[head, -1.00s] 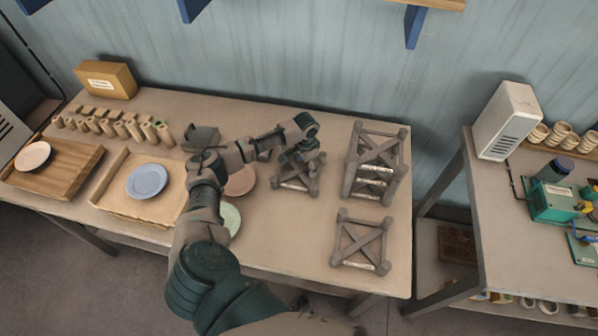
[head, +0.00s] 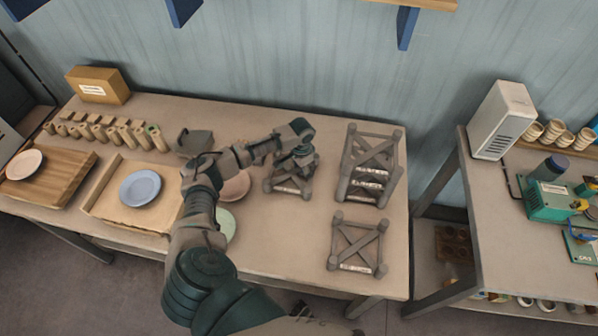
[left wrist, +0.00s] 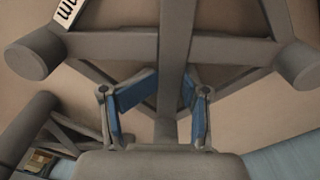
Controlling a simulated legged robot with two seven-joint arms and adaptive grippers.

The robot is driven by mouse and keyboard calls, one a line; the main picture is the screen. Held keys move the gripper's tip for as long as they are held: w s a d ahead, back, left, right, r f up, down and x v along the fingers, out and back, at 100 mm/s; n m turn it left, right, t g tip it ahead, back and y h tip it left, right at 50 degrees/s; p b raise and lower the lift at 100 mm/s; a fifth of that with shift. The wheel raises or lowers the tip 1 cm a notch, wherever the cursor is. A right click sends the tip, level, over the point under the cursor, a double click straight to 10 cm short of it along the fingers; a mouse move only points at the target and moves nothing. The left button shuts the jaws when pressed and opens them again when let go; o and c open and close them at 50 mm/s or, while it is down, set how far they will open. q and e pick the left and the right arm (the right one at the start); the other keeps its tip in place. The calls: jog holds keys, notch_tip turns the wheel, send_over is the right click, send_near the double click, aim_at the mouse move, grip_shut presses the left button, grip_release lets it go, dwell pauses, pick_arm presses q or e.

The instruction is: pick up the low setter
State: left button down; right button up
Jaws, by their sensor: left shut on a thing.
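A low grey setter (head: 290,189), a cross-braced frame with a pale label, is in the middle right of the table in the head view. My left gripper (head: 296,161) is over it, pointing down, and is shut on one of its bars. In the left wrist view the blue pads of the left gripper (left wrist: 162,98) stand either side of a bar of the setter (left wrist: 105,46). I cannot tell whether its feet touch the table. Another low setter (head: 357,243) lies at the front right, and taller stacked setters (head: 370,165) stand behind it. My right gripper is not in view.
Left of the held setter are a pink plate (head: 236,186) and a green plate (head: 226,222), partly behind my arm. A blue plate (head: 143,187) sits on a wooden tray (head: 103,205). Bare table lies in front of the held setter. A gap separates the right bench (head: 500,215).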

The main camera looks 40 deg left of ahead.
pick_arm(q)
jog(key=r, duration=0.3)
jog(key=shift+d+r, duration=0.3)
jog(key=shift+r, duration=0.05)
jog(key=s, duration=0.8)
jog(key=shift+s+d+r+p, duration=0.2)
jog(key=shift+r+p, duration=0.1)
jog(key=shift+p, duration=0.1)
jog(key=s, duration=0.6)
jog(key=shift+s+r, duration=0.15)
jog(key=shift+r, duration=0.05)
jog(key=shift+s+d+r, duration=0.15)
jog(key=shift+s, duration=0.2)
notch_tip(320, 180, up, 7)
jog(key=p, duration=0.9)
jog(key=shift+s+p, duration=0.25)
jog(key=shift+p, duration=0.15)
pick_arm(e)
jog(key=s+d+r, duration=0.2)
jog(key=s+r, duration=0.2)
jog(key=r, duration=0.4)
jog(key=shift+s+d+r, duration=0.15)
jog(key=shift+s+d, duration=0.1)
pick_arm(q)
jog(key=shift+d, duration=0.2)
